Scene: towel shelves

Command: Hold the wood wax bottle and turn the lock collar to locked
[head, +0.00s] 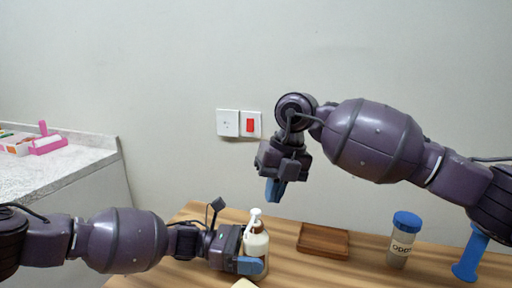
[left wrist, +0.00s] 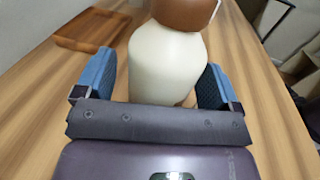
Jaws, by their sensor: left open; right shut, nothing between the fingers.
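The wood wax bottle (head: 257,240) stands upright on the wooden table, with a cream body, a brown upper part and a white pump top (head: 255,218). In the left wrist view the cream body (left wrist: 165,65) lies between my fingers, with the brown part (left wrist: 185,12) above it. My left gripper (head: 250,264) is open around the lower body of the bottle, with a gap seen at the left finger. My right gripper (head: 275,189) is shut and empty, pointing down above the table, up and right of the bottle. The collar's lock state cannot be made out.
A brown wooden tray (head: 323,241) lies right of the bottle. A jar with a blue lid (head: 402,240) and a blue stand-like object (head: 470,254) are farther right. A pale object (head: 245,284) shows at the front edge. A stone counter (head: 60,165) with pink items is at left.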

